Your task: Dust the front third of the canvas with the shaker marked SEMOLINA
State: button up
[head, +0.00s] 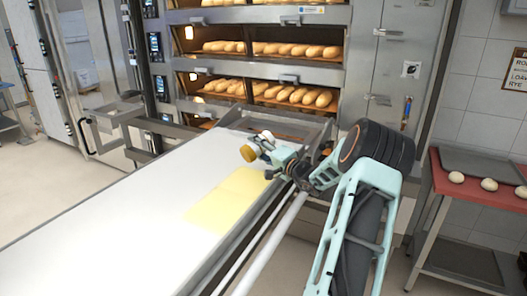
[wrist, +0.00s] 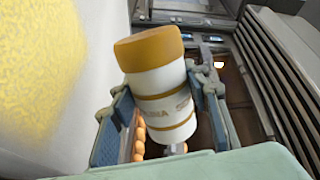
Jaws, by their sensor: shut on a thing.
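My gripper (head: 272,156) is shut on a white shaker with an orange cap (head: 249,153). The long white canvas (head: 110,215) runs toward the ovens. A pale yellow dusted patch (head: 225,200) lies on its right part, below and beside the shaker; it also shows in the wrist view (wrist: 35,65).
Deck ovens (head: 270,70) with rows of loaves stand behind the canvas. A metal rail (head: 265,245) runs along the canvas's right side. At right, a red-topped table (head: 450,180) holds a dark tray and dough pieces. The canvas's left part is clear.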

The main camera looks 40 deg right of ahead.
jog(key=w+a+b, duration=0.3)
jog(key=a+b, duration=1)
jog(key=w+a+b, duration=0.4)
jog(key=a+b, duration=0.8)
jog(key=a, duration=0.1)
jog(key=d+p, duration=0.2)
jog(key=d, duration=0.7)
jog(key=a+r+m+p, duration=0.3)
jog(key=m+p, duration=0.2)
jog(key=m, duration=0.6)
jog(key=a+r+m+p, duration=0.3)
jog(key=m+p, duration=0.3)
jog(key=m, duration=0.4)
jog(key=shift+s+r+m, duration=0.15)
jog(key=shift+r+m, duration=0.05)
jog(key=shift+m, duration=0.2)
jog(key=shift+a+p, duration=0.1)
jog(key=shift+p, duration=0.25)
